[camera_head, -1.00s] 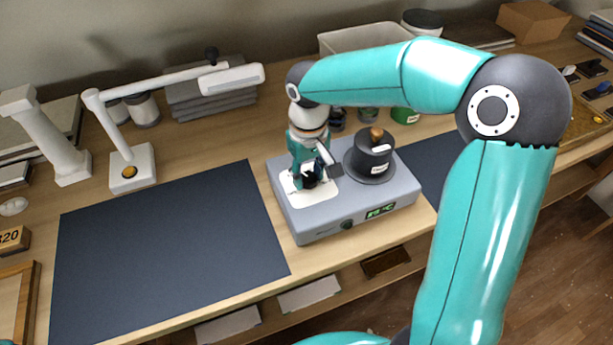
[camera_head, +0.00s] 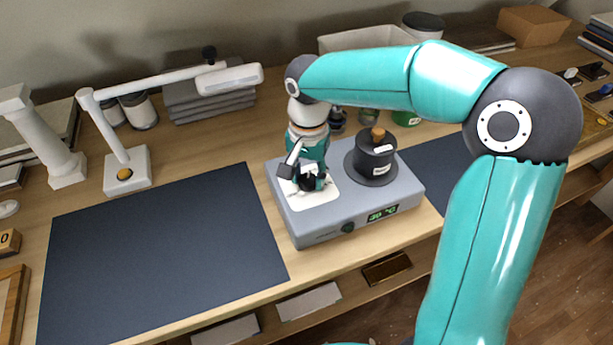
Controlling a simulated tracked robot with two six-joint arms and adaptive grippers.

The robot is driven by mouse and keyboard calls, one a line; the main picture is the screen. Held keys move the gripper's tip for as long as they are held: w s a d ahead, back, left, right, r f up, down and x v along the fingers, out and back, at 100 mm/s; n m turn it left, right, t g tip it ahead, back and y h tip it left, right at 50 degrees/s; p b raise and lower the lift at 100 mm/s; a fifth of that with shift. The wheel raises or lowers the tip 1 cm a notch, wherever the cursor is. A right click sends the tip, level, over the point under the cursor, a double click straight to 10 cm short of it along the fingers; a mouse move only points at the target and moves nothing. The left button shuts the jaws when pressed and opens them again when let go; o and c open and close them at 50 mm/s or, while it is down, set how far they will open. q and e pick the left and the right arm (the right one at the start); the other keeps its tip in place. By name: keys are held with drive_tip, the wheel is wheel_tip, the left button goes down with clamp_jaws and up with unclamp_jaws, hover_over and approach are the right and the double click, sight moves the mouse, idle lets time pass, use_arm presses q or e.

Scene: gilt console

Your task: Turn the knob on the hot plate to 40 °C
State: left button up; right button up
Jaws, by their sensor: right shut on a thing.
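The grey hot plate (camera_head: 405,190) stands on the wooden console, with a green display (camera_head: 382,213) on its front that seems to read 30 °C. My right gripper (camera_head: 311,186) points down over the white square (camera_head: 322,193) on the hot plate's left top. It is shut on the dark knob there, which the fingers mostly hide. A small dark round part (camera_head: 348,228) sits on the front face left of the display. My left gripper is not in view.
A black pot-like vessel (camera_head: 372,160) with a wooden-topped lid stands on the hot plate's right half, close to my right gripper. A white lamp (camera_head: 127,170) stands left. A dark mat (camera_head: 165,250) lies bare at front left.

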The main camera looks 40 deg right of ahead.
sight(307, 178)
drive_tip(key=shift+w+r+m, duration=0.15)
drive_tip(key=shift+m, duration=0.45)
drive_tip(key=o, duration=1.1)
drive_tip(key=shift+o, duration=0.2)
wheel_tip(307, 178, up, 12)
idle(0.3)
